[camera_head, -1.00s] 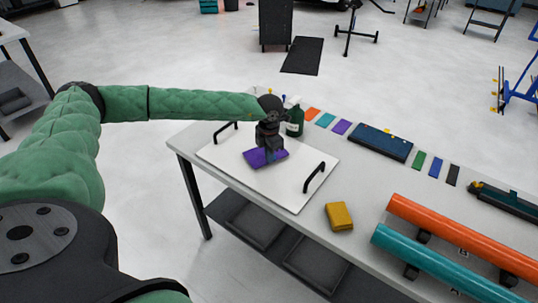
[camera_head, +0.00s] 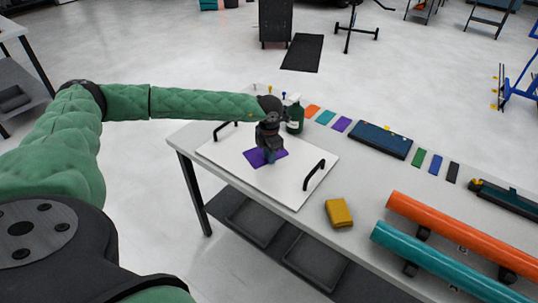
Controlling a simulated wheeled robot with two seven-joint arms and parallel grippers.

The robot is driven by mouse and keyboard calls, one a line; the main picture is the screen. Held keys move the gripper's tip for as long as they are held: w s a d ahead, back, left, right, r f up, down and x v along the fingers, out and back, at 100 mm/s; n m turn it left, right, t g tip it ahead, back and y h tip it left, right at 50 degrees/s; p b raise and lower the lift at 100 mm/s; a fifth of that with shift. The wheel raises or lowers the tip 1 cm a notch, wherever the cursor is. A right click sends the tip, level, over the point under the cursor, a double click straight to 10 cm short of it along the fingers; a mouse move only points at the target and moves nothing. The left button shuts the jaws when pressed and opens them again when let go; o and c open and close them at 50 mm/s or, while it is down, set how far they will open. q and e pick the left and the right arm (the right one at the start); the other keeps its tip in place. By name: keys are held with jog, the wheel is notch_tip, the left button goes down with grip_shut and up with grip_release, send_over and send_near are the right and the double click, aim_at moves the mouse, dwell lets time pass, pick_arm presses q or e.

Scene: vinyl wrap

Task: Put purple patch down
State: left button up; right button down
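The purple patch (camera_head: 255,159) lies flat against, or very close above, the white board (camera_head: 290,190) with two black handles. My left gripper (camera_head: 270,158) points down over the middle of the patch, with its tips at the patch. Whether the fingers are shut on it is too small to tell. My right gripper is not in view.
A dark green spray bottle (camera_head: 295,118) stands just behind the gripper. A yellow block (camera_head: 339,213) sits right of the board. An orange roll (camera_head: 455,230) and a teal roll (camera_head: 440,262) lie at the right. Small colour swatches (camera_head: 341,124) and a dark blue case (camera_head: 380,141) line the back.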

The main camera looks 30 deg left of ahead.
pick_arm(q)
jog(key=shift+r, duration=0.15)
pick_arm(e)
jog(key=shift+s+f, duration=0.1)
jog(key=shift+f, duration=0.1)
